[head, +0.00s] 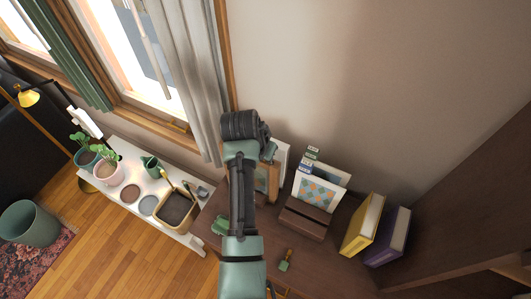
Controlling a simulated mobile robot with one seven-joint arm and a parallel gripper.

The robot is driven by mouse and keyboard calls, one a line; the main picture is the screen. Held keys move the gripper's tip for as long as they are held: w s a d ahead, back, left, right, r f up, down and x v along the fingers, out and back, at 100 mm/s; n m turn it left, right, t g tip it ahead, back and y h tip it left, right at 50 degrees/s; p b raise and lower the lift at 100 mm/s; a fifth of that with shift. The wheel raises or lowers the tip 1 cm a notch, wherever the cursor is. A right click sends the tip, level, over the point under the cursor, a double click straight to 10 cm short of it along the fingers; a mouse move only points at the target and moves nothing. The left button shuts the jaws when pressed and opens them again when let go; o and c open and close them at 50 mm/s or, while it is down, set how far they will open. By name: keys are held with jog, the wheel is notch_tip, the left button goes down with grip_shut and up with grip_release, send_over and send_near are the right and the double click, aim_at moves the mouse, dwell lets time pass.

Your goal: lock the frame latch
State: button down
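A wooden-edged frame (274,181) stands on the brown desk, against the wall. My arm covers its left part. I cannot make out a latch on this frame. A small brass-coloured fitting (178,126) sits on the lower wooden frame of the window, but I cannot tell whether it is a latch or how it is set. My green and dark arm reaches up the middle of the view and bends at a dark joint in front of the wall. My gripper's fingers are hidden, so I cannot see whether they touch anything.
A brown holder (304,219) with cards, a yellow binder (363,225) and a purple binder (388,237) stand on the desk. A small green-and-orange item (286,260) lies in front. Left, a white bench (126,205) holds plants and pots; a green bin (29,223) stands on the floor.

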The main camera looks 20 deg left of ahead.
dwell(0.3)
jog(key=c, duration=1)
grip_release()
jog(key=shift+o, duration=0.2)
jog(key=b+v, duration=0.2)
jog(key=v, duration=1.1)
jog(key=w+d+r+t+y+b, duration=0.1)
jog(key=w+d+r+t, duration=0.2)
jog(key=r, duration=0.4)
jog(key=w+d+r+t+y+b, duration=0.1)
jog(key=w+r+t, duration=0.25)
jog(key=r, duration=0.35)
jog(key=w+d+r+t+y+b, duration=0.1)
jog(key=w+d+r+t, duration=0.2)
jog(key=r, duration=0.4)
jog(key=s+d+r+t+h, duration=0.1)
jog(key=s+d+r+t, duration=0.2)
jog(key=r, duration=0.5)
jog(key=s+d+r+t+h, duration=0.1)
jog(key=s+d+r+t, duration=0.3)
jog(key=s+r+t, duration=0.2)
jog(key=s+d+r+t+b, duration=0.1)
jog(key=s+d+r+t, duration=0.3)
jog(key=r, duration=0.6)
jog(key=shift+s+r+h, duration=0.2)
jog(key=shift+s+h, duration=0.2)
jog(key=shift+s, duration=0.75)
